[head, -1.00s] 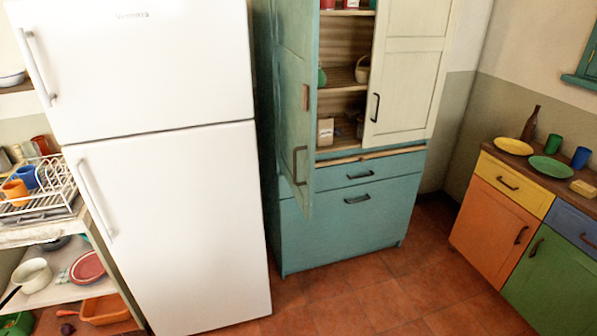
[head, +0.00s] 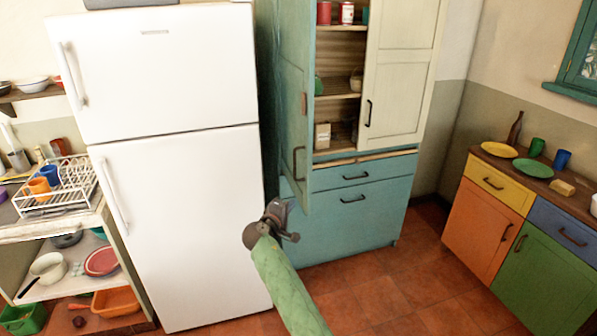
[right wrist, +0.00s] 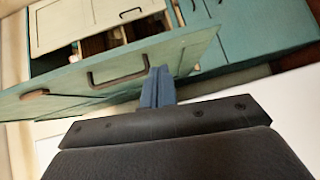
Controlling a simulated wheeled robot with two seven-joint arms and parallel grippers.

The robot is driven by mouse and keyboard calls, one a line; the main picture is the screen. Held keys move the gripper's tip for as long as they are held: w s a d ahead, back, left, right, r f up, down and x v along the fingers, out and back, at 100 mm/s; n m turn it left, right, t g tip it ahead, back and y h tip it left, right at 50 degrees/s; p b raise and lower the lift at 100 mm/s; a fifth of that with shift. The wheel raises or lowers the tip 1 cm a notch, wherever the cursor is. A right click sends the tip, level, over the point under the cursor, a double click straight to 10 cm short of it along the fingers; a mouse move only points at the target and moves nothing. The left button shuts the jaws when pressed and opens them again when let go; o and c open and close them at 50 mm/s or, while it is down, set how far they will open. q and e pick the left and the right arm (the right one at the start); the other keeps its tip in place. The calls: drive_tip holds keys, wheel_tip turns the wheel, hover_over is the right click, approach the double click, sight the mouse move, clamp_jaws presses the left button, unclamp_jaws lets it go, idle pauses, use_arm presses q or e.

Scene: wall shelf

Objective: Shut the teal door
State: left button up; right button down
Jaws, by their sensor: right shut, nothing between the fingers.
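The teal door (head: 292,100) of the tall cabinet stands open, swung out toward me on the left side of its opening. Its dark handle (head: 297,163) is near the lower free edge. In the right wrist view the door (right wrist: 165,57) stretches across the picture, with its handle (right wrist: 118,70) left of my fingers. My right gripper (head: 283,207) is below the door's lower edge in the head view, in front of the fridge's right side. Its blue-grey fingers (right wrist: 157,86) are together and empty, overlapping the door's edge in the picture; contact cannot be told. My left gripper is out of view.
The white fridge (head: 185,200) stands close on the left of the cabinet. The cream door (head: 397,95) on the right is shut. Cans and a basket sit on the inner shelves. Red tiled floor (head: 400,285) is clear in front.

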drive_tip(key=t+h, duration=0.1)
approach(304, 167)
drive_tip(key=v, duration=0.4)
drive_tip(key=p+x, duration=0.2)
drive_tip(key=x, duration=0.2)
drive_tip(key=p+x, duration=0.3)
drive_tip(key=x, duration=0.1)
drive_tip(key=shift+w+d+r, duration=0.15)
drive_tip(key=shift+w+r, duration=0.1)
drive_tip(key=shift+w, duration=0.05)
drive_tip(key=shift+w+d+f, duration=0.15)
drive_tip(key=shift+w+d, duration=0.1)
drive_tip(key=shift+w, duration=0.2)
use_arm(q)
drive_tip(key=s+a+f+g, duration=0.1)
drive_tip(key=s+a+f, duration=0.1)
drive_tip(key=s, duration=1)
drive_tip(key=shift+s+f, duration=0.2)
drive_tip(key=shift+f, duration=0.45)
